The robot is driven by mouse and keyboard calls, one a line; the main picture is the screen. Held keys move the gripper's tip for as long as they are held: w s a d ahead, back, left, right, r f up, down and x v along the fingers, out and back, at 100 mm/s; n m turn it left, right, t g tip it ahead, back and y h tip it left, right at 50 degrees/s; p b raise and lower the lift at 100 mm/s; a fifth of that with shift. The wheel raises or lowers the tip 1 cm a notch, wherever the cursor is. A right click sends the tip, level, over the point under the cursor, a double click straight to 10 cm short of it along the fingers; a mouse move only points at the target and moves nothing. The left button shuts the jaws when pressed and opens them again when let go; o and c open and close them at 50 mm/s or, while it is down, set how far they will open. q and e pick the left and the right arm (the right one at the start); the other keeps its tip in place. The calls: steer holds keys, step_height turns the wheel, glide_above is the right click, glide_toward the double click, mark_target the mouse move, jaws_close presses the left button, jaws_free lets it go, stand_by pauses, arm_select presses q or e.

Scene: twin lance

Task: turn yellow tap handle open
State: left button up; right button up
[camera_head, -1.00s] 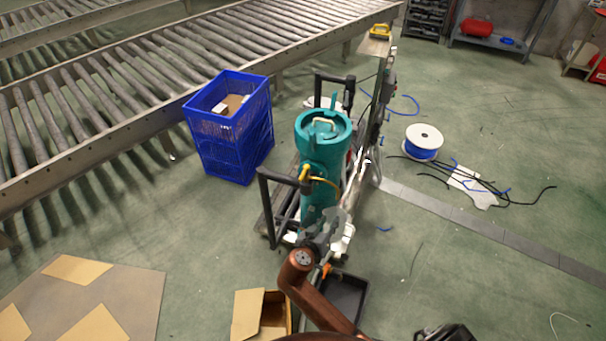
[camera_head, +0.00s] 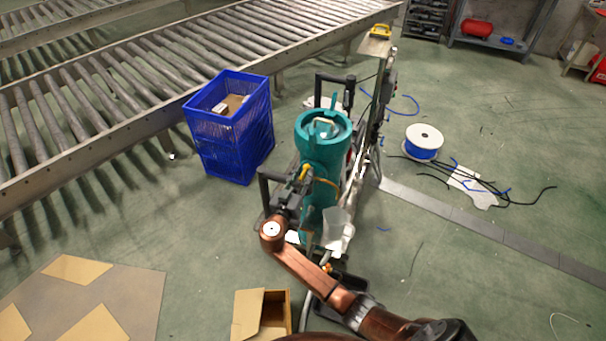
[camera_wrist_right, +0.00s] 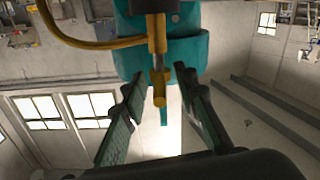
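A teal upright cylinder machine (camera_head: 320,160) stands on a cart in the head view. Its yellow tap handle (camera_head: 304,172) sits on its left side, and in the right wrist view the yellow handle (camera_wrist_right: 160,82) hangs in front of the teal body (camera_wrist_right: 190,50). My right gripper (camera_head: 292,194) is just below the handle. In the wrist view the right gripper (camera_wrist_right: 162,92) is open, with its fingers apart on either side of the handle's end; I see no clear contact. My left gripper is not in view.
A blue crate stack (camera_head: 230,130) stands left of the cart beside a roller conveyor (camera_head: 120,75). An open cardboard box (camera_head: 262,315) lies in front. A cable spool (camera_head: 424,142) and loose cables are on the floor at right. A black cart handle (camera_head: 268,190) is close to my gripper.

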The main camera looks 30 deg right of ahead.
steer(key=shift+c, duration=0.7)
jaws_close()
steer(key=shift+d, duration=0.1)
